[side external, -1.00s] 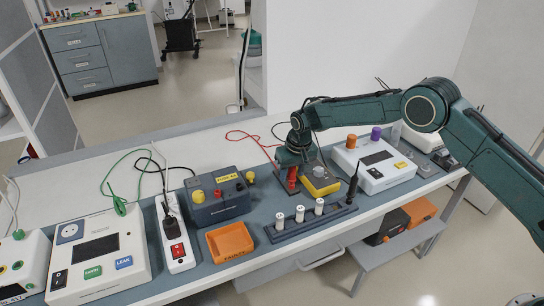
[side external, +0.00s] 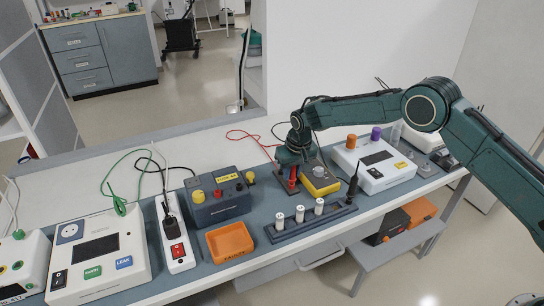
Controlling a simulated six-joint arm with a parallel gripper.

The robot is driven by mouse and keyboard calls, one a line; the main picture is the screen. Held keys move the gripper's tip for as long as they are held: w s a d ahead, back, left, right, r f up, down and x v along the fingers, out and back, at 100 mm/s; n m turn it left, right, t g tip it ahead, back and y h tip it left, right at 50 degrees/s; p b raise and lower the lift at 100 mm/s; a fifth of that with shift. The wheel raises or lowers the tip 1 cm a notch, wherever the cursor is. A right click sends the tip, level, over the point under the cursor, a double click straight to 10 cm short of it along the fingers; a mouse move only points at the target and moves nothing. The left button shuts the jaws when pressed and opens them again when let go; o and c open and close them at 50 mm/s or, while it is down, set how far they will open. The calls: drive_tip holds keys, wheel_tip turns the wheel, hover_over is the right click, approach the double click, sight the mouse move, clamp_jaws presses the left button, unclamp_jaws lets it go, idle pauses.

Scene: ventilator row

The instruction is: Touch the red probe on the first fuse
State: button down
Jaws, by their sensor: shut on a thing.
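The red probe (side external: 293,178) stands upright at the middle of the bench, beside the yellow meter (side external: 320,181). My gripper (side external: 291,166) is around the top of the red probe, shut on it; the fingertips are small and partly hidden. Several white fuses stand in a dark rack at the bench's front: one fuse at the left end (side external: 279,221), one in the middle (side external: 300,213), one to the right (side external: 319,206). The rack (side external: 290,234) lies in front of the probe. The black probe (side external: 353,184) stands upright at the rack's right end. The gripper is behind the fuses, apart from them.
An orange tray (side external: 230,242) lies left of the rack. A dark blue box with yellow knobs (side external: 220,208) stands behind it. A white power strip (side external: 179,246) and white device (side external: 97,260) are further left. A white unit with orange and purple knobs (side external: 385,174) stands right.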

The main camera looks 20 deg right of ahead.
drive_tip(key=shift+r, duration=0.25)
drive_tip(key=shift+r, duration=0.35)
drive_tip(key=shift+r, duration=0.35)
drive_tip(key=shift+r, duration=0.35)
drive_tip(key=shift+r, duration=0.7)
drive_tip(key=shift+r, duration=0.35)
drive_tip(key=shift+r, duration=0.15)
